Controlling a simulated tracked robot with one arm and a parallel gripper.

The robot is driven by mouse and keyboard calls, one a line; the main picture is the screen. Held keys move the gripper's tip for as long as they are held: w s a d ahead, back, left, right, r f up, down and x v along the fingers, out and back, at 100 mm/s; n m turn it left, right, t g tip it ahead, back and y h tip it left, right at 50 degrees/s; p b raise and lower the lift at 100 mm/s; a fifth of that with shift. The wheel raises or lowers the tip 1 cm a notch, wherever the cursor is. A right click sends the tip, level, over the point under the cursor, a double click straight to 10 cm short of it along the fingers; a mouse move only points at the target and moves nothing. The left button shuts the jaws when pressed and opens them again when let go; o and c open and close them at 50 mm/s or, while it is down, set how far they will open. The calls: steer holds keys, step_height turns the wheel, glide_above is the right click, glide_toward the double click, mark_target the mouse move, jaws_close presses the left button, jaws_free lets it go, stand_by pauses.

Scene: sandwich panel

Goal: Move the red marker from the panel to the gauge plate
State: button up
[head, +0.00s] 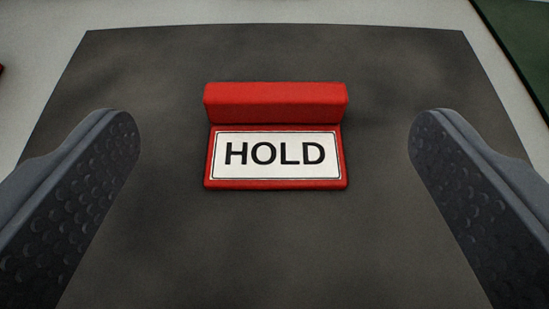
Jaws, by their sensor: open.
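The red marker (276,104) sits in the middle of the head view. It has a raised red bar at the back and a white label reading "HOLD" in black on its front. It rests on a dark grey, mottled plate (276,245); I cannot tell from this view whether that is the panel or the gauge plate. My gripper (274,135) is open, with one dark, dimpled finger on each side of the marker. Both fingers are clear of it, with a wide gap on either side.
A pale surface (300,11) shows beyond the dark plate's edges. A dark green area (525,40) lies at the top right corner. A small bit of something red (1,70) shows at the left edge. The dark plate around the marker is bare.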

steer(key=v, duration=0.8)
steer(key=shift+s+r, duration=0.15)
steer(key=shift+r, duration=0.05)
step_height(320, 180, up, 27)
steer(key=t, duration=0.1)
steer(key=s+r, duration=0.7)
steer(key=r, duration=0.3)
steer(key=s+r+t, duration=0.1)
steer(key=s+r, duration=0.6)
steer(key=r, duration=0.3)
steer(key=shift+r, duration=0.35)
steer(key=shift+s+d, duration=0.1)
